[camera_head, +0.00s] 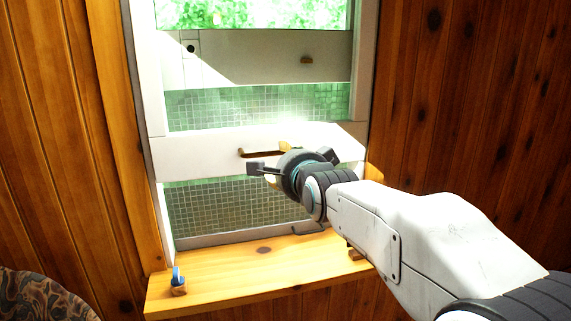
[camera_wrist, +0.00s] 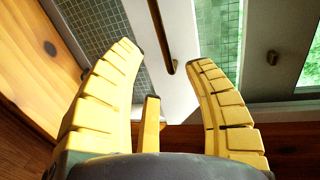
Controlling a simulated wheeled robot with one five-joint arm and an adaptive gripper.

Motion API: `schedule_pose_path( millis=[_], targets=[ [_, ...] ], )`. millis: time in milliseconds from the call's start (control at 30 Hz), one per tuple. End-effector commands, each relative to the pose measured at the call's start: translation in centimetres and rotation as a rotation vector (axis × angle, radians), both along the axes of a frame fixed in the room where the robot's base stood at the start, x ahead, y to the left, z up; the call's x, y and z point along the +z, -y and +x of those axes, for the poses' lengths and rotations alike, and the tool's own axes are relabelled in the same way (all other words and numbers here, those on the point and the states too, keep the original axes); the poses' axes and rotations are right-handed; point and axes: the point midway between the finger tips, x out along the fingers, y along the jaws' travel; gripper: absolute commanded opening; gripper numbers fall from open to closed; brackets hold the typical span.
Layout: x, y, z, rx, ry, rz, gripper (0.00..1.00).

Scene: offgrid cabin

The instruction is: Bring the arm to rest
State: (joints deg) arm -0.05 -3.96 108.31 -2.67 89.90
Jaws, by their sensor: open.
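My arm reaches in from the lower right in the head view. My gripper (camera_head: 290,168) is in front of the lower part of a white window frame (camera_head: 200,155), close to a brown bar handle (camera_head: 256,153) on its middle rail. The dark handle (camera_wrist: 160,40) lies beyond and between the fingertips. I cannot tell whether a finger touches it.
A wooden sill (camera_head: 230,268) juts out below the window and carries a small blue-and-wood object (camera_head: 178,280) at its left end. A patterned rounded thing (camera_head: 40,296) is at the lower left. Plank walls (camera_head: 460,90) stand on both sides.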

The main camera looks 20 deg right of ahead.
Motion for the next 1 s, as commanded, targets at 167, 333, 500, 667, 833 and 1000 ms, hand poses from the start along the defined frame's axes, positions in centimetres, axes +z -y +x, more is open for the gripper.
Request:
schedule_pose_path(
  millis=[167,333,500,667,833,1000],
  targets=[
    [0.0,0.0,-0.1,0.000,0.000,0.000,0.47],
    [0.0,0.0,-0.1,0.001,-0.003,-0.004,0.47],
    [-0.1,0.0,-1.7,0.025,-0.071,-0.101,0.47],
    [-1.1,0.1,-6.1,0.116,-0.242,-0.344,0.47],
    [-3.3,0.1,-13.3,0.316,-0.471,-0.658,0.47],
    [-5.2,0.1,-20.8,0.579,-0.653,-0.917,0.47]
  ],
)
